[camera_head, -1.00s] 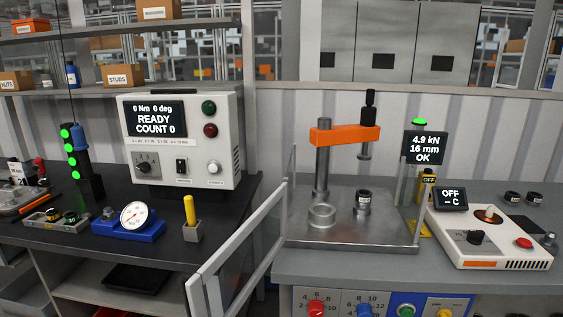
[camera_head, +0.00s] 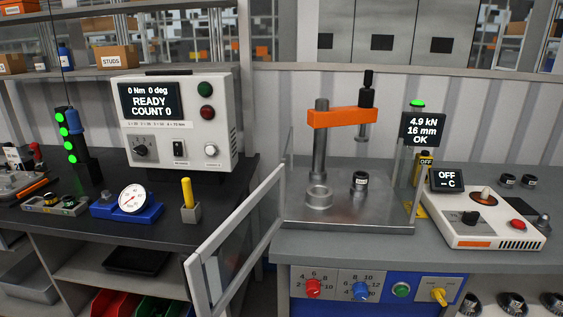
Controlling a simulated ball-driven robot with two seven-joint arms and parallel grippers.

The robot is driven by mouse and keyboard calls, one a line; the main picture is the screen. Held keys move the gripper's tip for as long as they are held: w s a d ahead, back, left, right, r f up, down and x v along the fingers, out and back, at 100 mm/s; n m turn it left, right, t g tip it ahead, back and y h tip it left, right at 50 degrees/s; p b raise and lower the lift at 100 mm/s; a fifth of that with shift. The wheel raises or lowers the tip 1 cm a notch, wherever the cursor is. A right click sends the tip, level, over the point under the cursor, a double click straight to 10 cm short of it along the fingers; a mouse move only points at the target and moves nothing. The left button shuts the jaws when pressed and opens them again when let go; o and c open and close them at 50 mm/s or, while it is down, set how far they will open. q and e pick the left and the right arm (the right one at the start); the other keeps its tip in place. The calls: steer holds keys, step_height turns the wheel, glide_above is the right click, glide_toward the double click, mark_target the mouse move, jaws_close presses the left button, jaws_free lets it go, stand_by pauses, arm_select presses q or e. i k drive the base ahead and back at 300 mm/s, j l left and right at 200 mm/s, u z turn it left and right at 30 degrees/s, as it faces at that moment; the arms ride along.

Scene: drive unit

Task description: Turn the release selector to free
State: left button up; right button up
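No part is readable as a release selector. On the front panel below the right bench are a red knob (camera_head: 313,289) and a blue knob (camera_head: 361,291) with numbered dials, a green button (camera_head: 401,290) and a yellow lever-like selector (camera_head: 438,296) on a plate whose lettering is too small to read. The yellow handle slants down to the right. Neither of my grippers is in view.
An orange-armed press (camera_head: 343,118) stands on the right bench behind an open clear guard (camera_head: 235,240). A heater-like unit (camera_head: 485,220) sits to its right. A READY controller (camera_head: 175,122) stands on the left bench.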

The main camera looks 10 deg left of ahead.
mark_target(439, 293)
steer(key=i+j+z, duration=0.1)
steer(key=j+z, duration=0.3)
steer(key=j, duration=0.65)
steer(key=j+z, duration=0.4)
steer(key=j, duration=0.7)
